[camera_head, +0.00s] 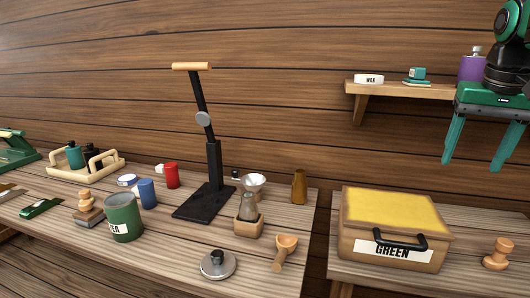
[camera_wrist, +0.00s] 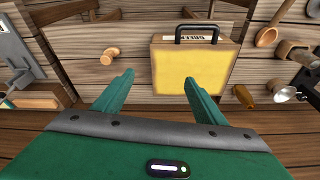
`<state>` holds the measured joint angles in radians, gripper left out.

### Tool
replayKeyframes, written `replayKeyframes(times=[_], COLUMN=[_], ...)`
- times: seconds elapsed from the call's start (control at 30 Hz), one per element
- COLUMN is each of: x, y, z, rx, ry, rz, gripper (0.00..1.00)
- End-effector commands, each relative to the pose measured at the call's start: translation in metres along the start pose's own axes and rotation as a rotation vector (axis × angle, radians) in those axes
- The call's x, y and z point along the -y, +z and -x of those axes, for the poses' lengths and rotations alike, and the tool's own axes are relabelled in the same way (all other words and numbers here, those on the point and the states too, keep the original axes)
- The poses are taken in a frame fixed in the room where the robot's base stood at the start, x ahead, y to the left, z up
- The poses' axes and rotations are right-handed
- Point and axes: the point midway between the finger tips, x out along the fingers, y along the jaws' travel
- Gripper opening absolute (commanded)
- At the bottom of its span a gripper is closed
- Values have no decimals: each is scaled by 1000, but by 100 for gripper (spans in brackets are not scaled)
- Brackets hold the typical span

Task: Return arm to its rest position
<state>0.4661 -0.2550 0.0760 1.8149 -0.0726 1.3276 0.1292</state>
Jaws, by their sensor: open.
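My gripper (camera_head: 480,143) hangs at the upper right of the head view, with its two green fingers pointing down, apart and empty. It is in the air above the right table, to the right of the shelf and above the box. In the wrist view the fingers (camera_wrist: 158,88) are spread with nothing between them. A wooden box (camera_head: 345,242) with a yellow lid, a black handle and a "GREEN" label stands on the right table. The box also shows in the wrist view (camera_wrist: 190,75), beyond the fingertips and not touched by them.
A wall shelf (camera_head: 400,88) holds a "WAX" tin (camera_head: 368,79), a small teal item and a purple flask (camera_head: 472,66) near my gripper. A wooden knob-like tool (camera_head: 497,254) stands right of the box. The left table holds a black stand (camera_head: 214,165) and a green canister (camera_head: 123,217).

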Motion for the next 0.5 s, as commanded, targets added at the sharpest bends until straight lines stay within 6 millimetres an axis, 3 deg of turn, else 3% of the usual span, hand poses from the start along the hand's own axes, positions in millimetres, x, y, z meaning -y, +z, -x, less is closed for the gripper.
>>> replayKeyframes(times=[0.03,0.3,0.5], x=[-7,-48,-66], y=[22,146,223], z=[-18,-117,-168], rx=[24,149,221], ry=[3,13,14], rz=[-13,-83,-105], gripper=[65,65,65])
